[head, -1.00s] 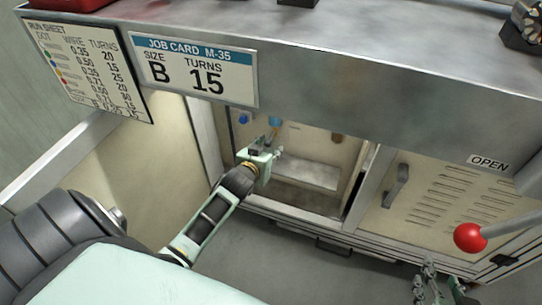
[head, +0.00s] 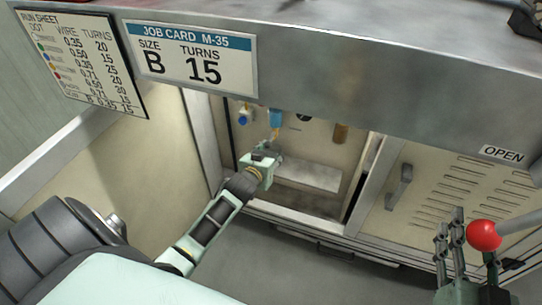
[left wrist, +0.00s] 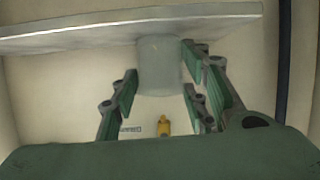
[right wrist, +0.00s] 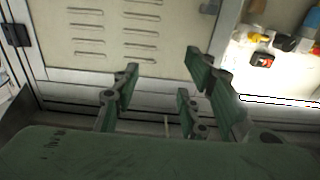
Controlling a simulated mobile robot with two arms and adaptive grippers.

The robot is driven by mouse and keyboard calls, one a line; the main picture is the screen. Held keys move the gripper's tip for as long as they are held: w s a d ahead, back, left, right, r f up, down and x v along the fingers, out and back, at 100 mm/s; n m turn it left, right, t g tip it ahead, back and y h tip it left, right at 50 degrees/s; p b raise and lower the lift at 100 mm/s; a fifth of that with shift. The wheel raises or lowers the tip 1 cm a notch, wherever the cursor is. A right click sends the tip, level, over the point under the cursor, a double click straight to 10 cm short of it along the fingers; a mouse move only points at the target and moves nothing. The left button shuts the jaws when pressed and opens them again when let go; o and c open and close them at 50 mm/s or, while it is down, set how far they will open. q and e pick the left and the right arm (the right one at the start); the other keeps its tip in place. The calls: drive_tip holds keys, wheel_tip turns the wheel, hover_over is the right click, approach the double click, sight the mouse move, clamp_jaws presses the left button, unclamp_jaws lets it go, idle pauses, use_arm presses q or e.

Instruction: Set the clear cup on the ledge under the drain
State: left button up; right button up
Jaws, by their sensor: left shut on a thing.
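The clear cup (left wrist: 160,65) shows between the fingers of my left gripper (left wrist: 158,92) in the left wrist view. One end of it meets the pale ledge (left wrist: 60,33) in that picture; whether it bears on it is hard to tell. In the head view my left gripper (head: 274,150) is inside the open bay, beside the ledge (head: 310,177), and the cup cannot be made out. A blue-topped fitting (head: 276,117) and a brass fitting (head: 340,133) are on the bay's back wall; which is the drain is unclear. My right gripper (head: 450,225) is open and empty.
A red ball lever (head: 484,235) is close to my right gripper. A vented door (head: 450,200) with a handle (head: 399,188) is right of the bay. The metal counter edge (head: 370,80) overhangs, with a job card (head: 190,60) and run sheet (head: 80,65).

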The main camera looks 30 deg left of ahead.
use_arm(q)
drive_tip(key=shift+f, duration=0.15)
drive_tip(key=o, duration=1)
